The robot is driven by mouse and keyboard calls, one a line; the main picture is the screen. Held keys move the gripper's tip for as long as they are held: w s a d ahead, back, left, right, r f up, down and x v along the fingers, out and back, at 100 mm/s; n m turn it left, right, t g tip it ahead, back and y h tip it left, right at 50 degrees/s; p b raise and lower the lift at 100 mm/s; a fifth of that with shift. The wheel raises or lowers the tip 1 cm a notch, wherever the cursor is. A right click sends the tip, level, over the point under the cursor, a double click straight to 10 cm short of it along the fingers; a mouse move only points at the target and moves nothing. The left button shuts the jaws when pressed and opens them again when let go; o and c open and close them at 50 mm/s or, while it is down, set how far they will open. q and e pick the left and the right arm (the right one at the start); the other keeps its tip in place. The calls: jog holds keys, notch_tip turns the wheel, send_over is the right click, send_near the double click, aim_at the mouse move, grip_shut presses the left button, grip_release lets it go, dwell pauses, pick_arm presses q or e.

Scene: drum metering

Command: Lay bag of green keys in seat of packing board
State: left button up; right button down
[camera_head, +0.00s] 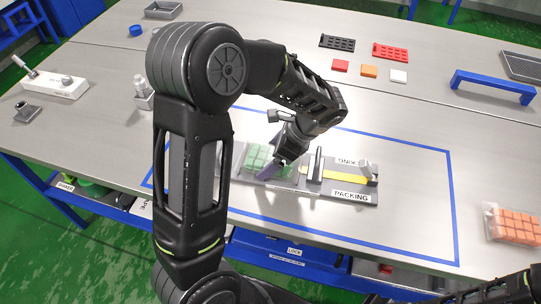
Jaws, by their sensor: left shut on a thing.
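The bag of green keys (236,160) is a clear pack of green blocks, left of centre in the head view. My left gripper (272,169) comes down over it and is shut on it; the fingers and arm hide part of the bag. The packing board (368,194) is a grey board with a yellow strip and a "PACKING" label, and it extends right from the bag. The bag is at the board's left end; I cannot tell whether it touches the board. The seat is mostly hidden under the bag and gripper. My right gripper is not in view.
A blue outline (448,200) on the table surrounds the board. A bag of orange blocks (514,225) lies at the right edge. Black (337,43) and red (390,52) racks, small coloured squares and a blue handle-like bar (493,86) are behind.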

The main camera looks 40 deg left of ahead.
pick_arm(q)
jog(key=o, duration=1.2)
jog(key=shift+f, duration=0.15)
jog(key=shift+o, duration=0.2)
jog(key=shift+r, duration=0.2)
jog(key=v, duration=1)
jog(key=shift+f, duration=0.1)
jog(key=shift+p+v, duration=0.6)
jog(key=shift+v, duration=0.2)
jog(key=shift+d+r, duration=0.15)
jog(key=shift+r, duration=0.15)
